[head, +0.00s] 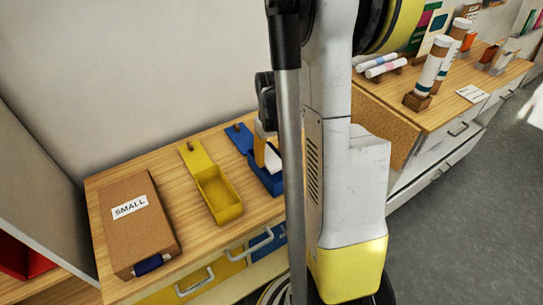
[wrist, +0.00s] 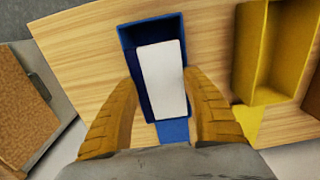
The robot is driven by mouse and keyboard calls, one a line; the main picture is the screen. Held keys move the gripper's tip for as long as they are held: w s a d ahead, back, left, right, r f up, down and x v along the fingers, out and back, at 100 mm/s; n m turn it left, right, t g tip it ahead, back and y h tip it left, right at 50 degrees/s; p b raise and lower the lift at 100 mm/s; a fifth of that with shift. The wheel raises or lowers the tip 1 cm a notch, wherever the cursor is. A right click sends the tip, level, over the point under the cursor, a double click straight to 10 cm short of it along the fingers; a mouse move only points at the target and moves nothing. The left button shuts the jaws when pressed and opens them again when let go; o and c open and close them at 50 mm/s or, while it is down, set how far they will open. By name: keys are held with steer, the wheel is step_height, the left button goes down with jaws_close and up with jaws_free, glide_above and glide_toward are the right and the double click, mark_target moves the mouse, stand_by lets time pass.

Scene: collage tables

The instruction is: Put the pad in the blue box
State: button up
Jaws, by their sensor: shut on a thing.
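The white pad (wrist: 162,78) is between the two yellow-brown fingers of my gripper (wrist: 163,92), which is shut on it. In the wrist view the pad lies within the outline of the open blue box (wrist: 128,45), covering much of its inside. In the head view the pad (head: 272,158) shows partly above the rim of the blue box (head: 264,183), with a finger beside it. Whether the pad's lower end touches the box floor is hidden. My arm hides the box's right part in the head view.
A yellow open box (head: 219,192) stands left of the blue box, with a brown "SMALL" box (head: 138,222) farther left on the wooden table (head: 190,238). The blue box's lid (head: 237,137) lies open toward the wall. Another table (head: 452,102) at right holds tubes.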

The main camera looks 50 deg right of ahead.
steer(key=shift+f+b, duration=0.2)
steer(key=shift+b, duration=0.1)
stand_by(0.4)
steer(key=o, duration=1.6)
steer(key=shift+o, duration=0.2)
steer(key=shift+r, duration=0.15)
steer(key=shift+r+p, duration=2.55)
steer(key=shift+r, duration=0.85)
